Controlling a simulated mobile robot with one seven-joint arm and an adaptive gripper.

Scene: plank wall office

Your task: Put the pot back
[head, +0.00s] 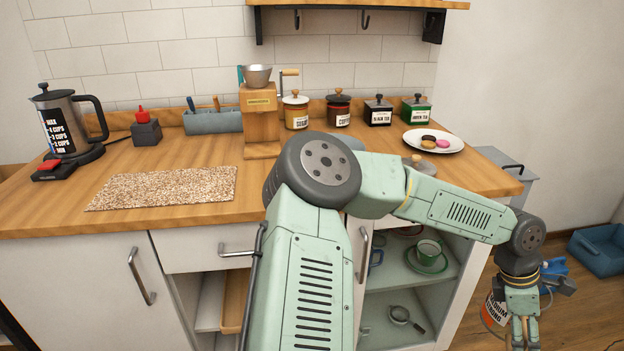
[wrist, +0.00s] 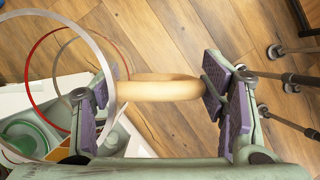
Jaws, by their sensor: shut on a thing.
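The pot is clear glass. In the head view its side (head: 494,309) carries lettering, and it hangs low at the right, partly hidden by my gripper (head: 522,338). In the wrist view its pale rim (wrist: 98,55) is at the left, with a red ring inside it. Its tan handle (wrist: 172,89) lies across the gap between the purple pads of my gripper (wrist: 161,90), which is shut on it. The pot is in front of the counter's right end, above the plank floor. Its base is not clear to see.
The open cabinet (head: 400,283) holds a green cup (head: 428,250) and a strainer (head: 401,314). A blue crate (head: 598,250) is at right.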

